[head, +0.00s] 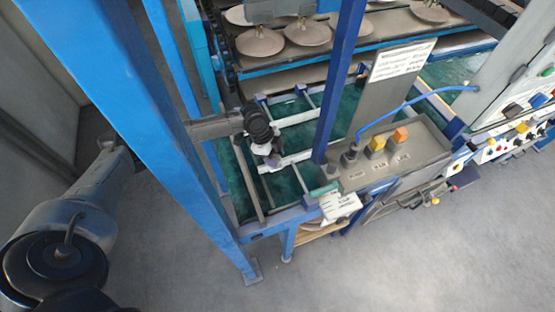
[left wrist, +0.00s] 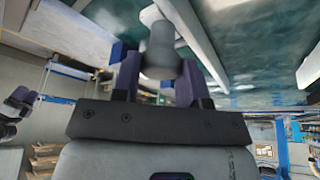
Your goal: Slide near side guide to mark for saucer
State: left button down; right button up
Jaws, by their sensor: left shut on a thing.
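My left gripper (head: 268,158) reaches in from the left over the green bed of the dryer. In the left wrist view, its two dark fingers (left wrist: 158,82) are shut on a grey round knob (left wrist: 160,48). A pale rail (left wrist: 192,35) runs behind the knob; I cannot tell for sure whether the knob is fixed to it. In the head view, a grey guide bar (head: 247,178) runs lengthwise just left of the gripper, and a pale crossbar (head: 298,157) lies to its right. The gripper hides the grip point there. I cannot make out a saucer mark. My right gripper is not in view.
A blue post (head: 345,75) stands right of the gripper, and a wide blue beam (head: 150,110) stands left of it. A control box (head: 400,160) with buttons is at the right. Several saucers (head: 307,33) lie on the rack behind. Grey floor is clear in front.

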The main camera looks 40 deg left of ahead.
pick_arm(q)
jog(key=c, duration=0.7)
grip_release()
jog(key=p+v, duration=0.1)
jog(key=v, duration=1.2)
jog(key=shift+a+r, duration=0.15)
jog(key=shift+r, duration=0.25)
